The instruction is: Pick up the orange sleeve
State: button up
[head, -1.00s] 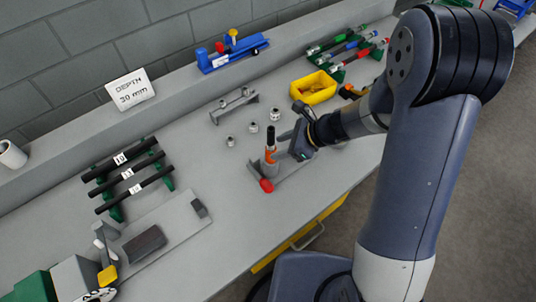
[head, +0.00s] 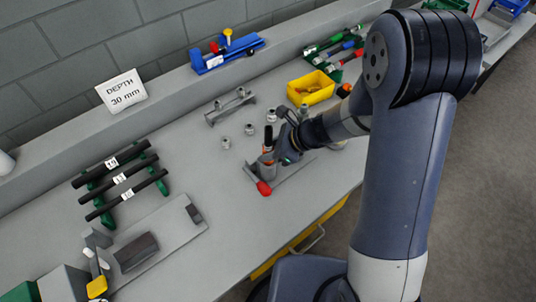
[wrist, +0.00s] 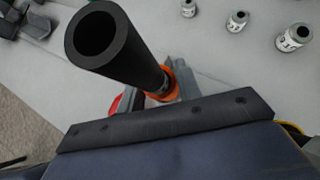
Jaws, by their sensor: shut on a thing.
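The orange sleeve (wrist: 166,78) shows as an orange ring low around a black hollow tube in the wrist view. In the head view only a sliver of orange shows between the jaws, below the upright black tube (head: 269,134). My gripper (head: 270,154) is shut on the sleeve, its grey jaw covering most of it. The sleeve and tube stand over a grey fixture (head: 290,172) with a red knob (head: 264,188). Whether the sleeve touches the fixture is hidden.
Several small metal fittings (head: 226,143) stand behind the gripper. A yellow bin (head: 311,88) is at the back right. Black tubes on a green rack (head: 119,183) lie to the left. A sign reading "DEPTH 30 mm" (head: 121,90) leans at the back.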

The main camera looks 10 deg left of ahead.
aim_at(266, 127)
jog(key=shift+c, duration=0.3)
notch_tip(266, 127, up, 10)
jog(key=shift+w+r+p, duration=0.1)
jog(key=shift+p, duration=0.3)
jog(key=shift+r+p, duration=2.5)
jog(key=shift+r, duration=0.3)
notch_tip(266, 127, up, 3)
jog(key=shift+f+p, duration=0.1)
jog(key=shift+p, duration=0.55)
